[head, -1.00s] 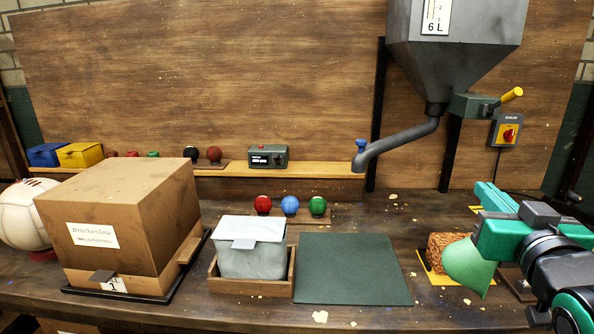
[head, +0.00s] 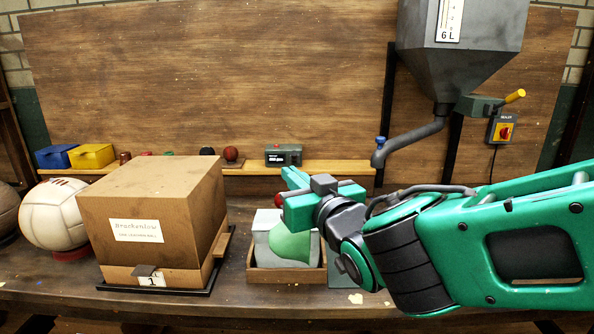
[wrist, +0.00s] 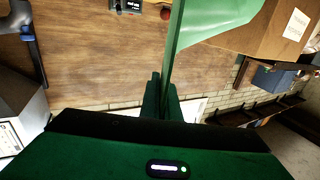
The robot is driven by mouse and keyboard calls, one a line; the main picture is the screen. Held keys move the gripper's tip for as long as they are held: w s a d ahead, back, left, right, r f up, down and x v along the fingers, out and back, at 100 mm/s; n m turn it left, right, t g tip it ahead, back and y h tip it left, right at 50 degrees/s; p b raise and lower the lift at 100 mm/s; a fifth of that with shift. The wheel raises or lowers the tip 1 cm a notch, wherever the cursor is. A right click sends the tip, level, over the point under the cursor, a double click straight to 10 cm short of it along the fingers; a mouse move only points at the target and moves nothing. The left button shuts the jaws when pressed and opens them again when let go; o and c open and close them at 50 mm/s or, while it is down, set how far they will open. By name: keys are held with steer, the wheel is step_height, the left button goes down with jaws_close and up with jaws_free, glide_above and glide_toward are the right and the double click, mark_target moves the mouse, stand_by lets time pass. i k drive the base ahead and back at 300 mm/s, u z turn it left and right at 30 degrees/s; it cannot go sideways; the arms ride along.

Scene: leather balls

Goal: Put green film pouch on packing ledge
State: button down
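The green film pouch (head: 288,252) hangs from my gripper (head: 297,196) in the head view, in front of the grey box. It also shows in the wrist view (wrist: 212,22), where my gripper's fingers (wrist: 163,95) are closed on its thin edge. A long pale wooden ledge (head: 330,168) runs along the back of the bench, below the brown board. I cannot tell for sure whether this is the packing ledge.
A large cardboard carton (head: 150,215) stands left of my gripper. A grey box (head: 268,235) sits in a wooden tray (head: 285,275) beneath it. A yellow box (head: 92,156), a blue box (head: 55,156), balls and a small display unit (head: 283,155) line the back. A hopper spout (head: 410,140) hangs at right.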

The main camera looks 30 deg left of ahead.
mark_target(370, 167)
steer(key=u, duration=1.6)
steer(key=i, duration=1)
steer(key=z, duration=0.05)
